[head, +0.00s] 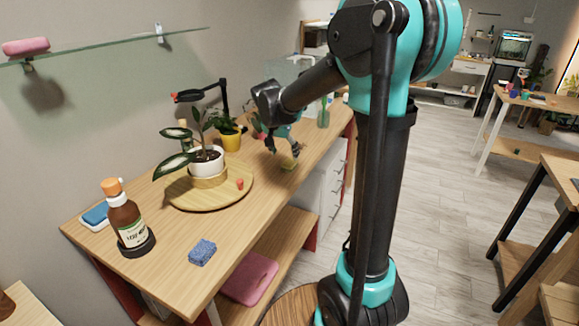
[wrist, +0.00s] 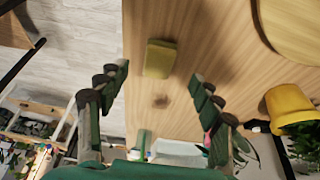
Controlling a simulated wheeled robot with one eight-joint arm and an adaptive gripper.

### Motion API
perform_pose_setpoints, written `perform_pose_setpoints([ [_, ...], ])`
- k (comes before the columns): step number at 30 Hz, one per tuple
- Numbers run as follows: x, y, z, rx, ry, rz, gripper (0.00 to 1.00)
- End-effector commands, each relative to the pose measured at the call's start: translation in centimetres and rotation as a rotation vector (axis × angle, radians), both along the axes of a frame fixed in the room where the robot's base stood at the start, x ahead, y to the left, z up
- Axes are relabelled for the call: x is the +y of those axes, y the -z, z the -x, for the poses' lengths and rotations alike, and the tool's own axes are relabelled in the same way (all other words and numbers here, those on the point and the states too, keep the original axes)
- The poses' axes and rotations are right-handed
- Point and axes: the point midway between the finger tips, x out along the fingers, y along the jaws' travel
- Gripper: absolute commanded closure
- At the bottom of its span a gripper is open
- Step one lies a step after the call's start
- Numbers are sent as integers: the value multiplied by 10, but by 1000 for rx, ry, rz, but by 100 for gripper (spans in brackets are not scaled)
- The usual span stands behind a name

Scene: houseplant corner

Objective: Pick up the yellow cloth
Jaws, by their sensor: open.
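The yellow cloth (wrist: 160,59) is a small folded rectangle lying on the wooden table. In the wrist view it sits just beyond and between my fingertips, apart from both. The gripper hangs over the table, and the exact gap in height to the cloth is hard to tell.
A round wooden tray (head: 246,197) with a potted plant (head: 207,161) is left of the cloth. A yellow pot (wrist: 289,103) stands near my gripper's right finger. A blue sponge (head: 203,252) and a brown bottle (head: 127,222) are nearer. The table's edge is close to the cloth.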

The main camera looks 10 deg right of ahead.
Motion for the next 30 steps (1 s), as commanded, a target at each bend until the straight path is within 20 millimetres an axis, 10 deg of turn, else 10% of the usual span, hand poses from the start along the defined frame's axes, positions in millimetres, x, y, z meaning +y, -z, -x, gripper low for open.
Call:
perform_pose_setpoints([
  [30, -21, 59, -28, 0, -1, 0, 43],
])
